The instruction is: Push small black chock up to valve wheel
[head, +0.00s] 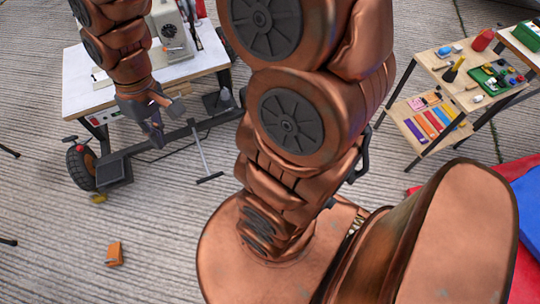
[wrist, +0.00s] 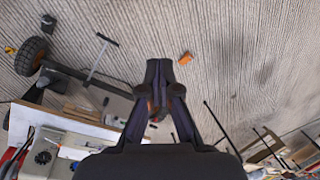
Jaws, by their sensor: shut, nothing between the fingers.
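A small black block (wrist: 48,22), which looks like the chock, lies on the floor in the upper left of the wrist view. It is close to a black tyre with an orange hub (wrist: 31,56); I cannot tell whether they touch. I cannot make out a valve on that wheel. Another such wheel (head: 82,166) stands at the cart's left end in the head view. I cannot find the black block in the head view, where my arm covers much of the scene. My gripper (wrist: 158,64) is shut and empty, away from the block. It hangs before the cart in the head view (head: 156,142).
A cart (head: 75,98) carries a white machine (head: 172,32). A T-handled bar (head: 205,160) reaches the floor. Yellow chocks show by the left wheel (head: 98,198) and in the wrist view (wrist: 10,50). An orange block (head: 114,254) lies on open floor. A wooden shelf (head: 425,62) stands right.

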